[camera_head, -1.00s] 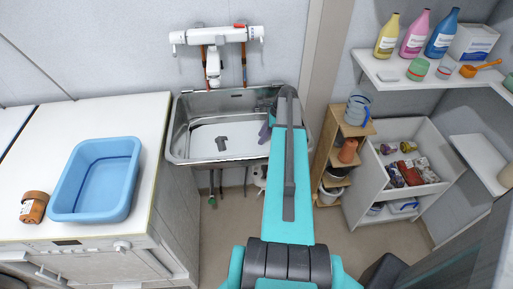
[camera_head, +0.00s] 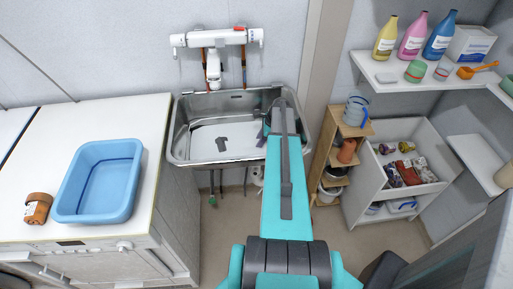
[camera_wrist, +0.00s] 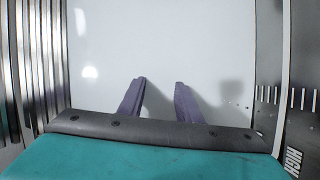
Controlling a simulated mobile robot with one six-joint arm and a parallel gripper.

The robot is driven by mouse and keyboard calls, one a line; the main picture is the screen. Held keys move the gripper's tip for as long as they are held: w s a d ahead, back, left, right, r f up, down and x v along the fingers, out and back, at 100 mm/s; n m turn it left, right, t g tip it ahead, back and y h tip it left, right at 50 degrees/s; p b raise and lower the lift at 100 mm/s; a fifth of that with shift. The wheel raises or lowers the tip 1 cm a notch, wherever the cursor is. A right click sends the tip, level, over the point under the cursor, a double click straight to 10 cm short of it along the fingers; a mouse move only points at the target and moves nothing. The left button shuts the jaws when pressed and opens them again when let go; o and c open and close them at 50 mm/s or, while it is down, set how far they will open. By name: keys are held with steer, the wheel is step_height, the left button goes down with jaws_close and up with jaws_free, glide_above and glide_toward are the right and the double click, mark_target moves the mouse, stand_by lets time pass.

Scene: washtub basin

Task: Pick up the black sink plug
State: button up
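A small dark, roughly T-shaped thing (camera_head: 222,144) lies on the pale floor of the metal sink (camera_head: 180,128), left of my gripper; it looks like the black sink plug, but it is too small to be sure. My gripper (camera_head: 263,137) is over the right part of the sink, mostly hidden behind my teal arm. In the wrist view its two purple fingers (camera_wrist: 161,82) stand apart with nothing between them, above a plain white surface. No plug shows in the wrist view.
A white faucet (camera_head: 212,68) hangs over the sink's back. A wooden rack (camera_head: 325,160) stands close to the sink's right side. Ribbed metal (camera_wrist: 30,70) borders the wrist view's left.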

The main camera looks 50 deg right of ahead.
steer(key=shift+c, duration=0.3)
jaws_close()
steer(key=shift+r, duration=0.1)
steer(key=shift+r+b, duration=1.1)
steer(key=shift+r, duration=3.85)
